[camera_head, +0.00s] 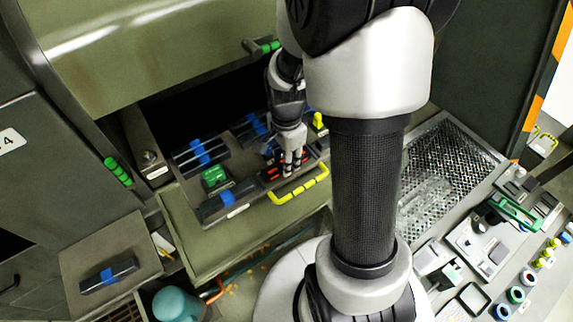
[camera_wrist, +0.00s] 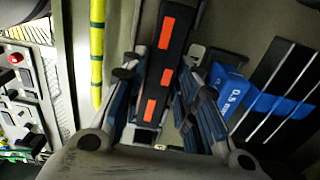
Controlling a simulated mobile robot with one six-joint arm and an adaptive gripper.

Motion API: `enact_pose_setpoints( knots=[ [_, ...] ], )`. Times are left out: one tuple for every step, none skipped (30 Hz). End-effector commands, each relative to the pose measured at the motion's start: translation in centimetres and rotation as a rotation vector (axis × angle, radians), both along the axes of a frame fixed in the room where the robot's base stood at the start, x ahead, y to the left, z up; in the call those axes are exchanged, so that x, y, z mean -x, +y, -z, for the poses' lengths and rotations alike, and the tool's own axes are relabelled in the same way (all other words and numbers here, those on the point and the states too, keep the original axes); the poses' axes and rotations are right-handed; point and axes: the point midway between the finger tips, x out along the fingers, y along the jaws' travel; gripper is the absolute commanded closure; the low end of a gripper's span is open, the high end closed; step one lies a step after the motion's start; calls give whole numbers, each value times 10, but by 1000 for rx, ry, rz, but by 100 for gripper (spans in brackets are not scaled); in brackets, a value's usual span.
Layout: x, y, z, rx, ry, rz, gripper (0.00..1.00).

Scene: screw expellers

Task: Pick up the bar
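A black bar with orange-red patches (camera_wrist: 166,60) lies in the middle of the wrist view, running away from my gripper. In the head view the bar (camera_head: 272,174) is in the open drawer, partly covered by my fingers. My gripper (camera_wrist: 161,75) is open, with one finger on each side of the bar's near part. A gap shows on both sides in the wrist view. In the head view my gripper (camera_head: 292,166) points down over the bar; the height between them is hard to tell. Other dark bars with blue bands (camera_head: 200,153) lie to the left.
A yellow handle (camera_head: 300,187) runs along the drawer front, close to the bar. A green block (camera_head: 214,177) and a small yellow part (camera_head: 319,120) are nearby. A blue-banded bar (camera_head: 109,274) rests on a side shelf. A perforated metal tray (camera_head: 447,165) is at right.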

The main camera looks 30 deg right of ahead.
Motion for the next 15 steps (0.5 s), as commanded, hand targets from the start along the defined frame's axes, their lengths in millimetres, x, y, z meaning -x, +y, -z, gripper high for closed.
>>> enact_pose_setpoints(
  knots=[
    [0, 0, 2, 0, 0, 0, 72],
    [0, 0, 2, 0, 0, 0, 72],
    [0, 0, 2, 0, 0, 0, 72],
    [0, 0, 2, 0, 0, 0, 72],
    [0, 0, 2, 0, 0, 0, 72],
    [0, 0, 2, 0, 0, 0, 72],
    [0, 0, 2, 0, 0, 0, 72],
    [0, 0, 2, 0, 0, 0, 74],
    [0, 0, 2, 0, 0, 0, 76],
    [0, 0, 2, 0, 0, 0, 78],
    [0, 0, 2, 0, 0, 0, 80],
    [0, 0, 1, 0, 0, 0, 83],
    [0, 0, 1, 0, 0, 0, 85],
    [0, 0, 1, 0, 0, 0, 87],
    [0, 0, 1, 0, 0, 0, 90]
  ],
)
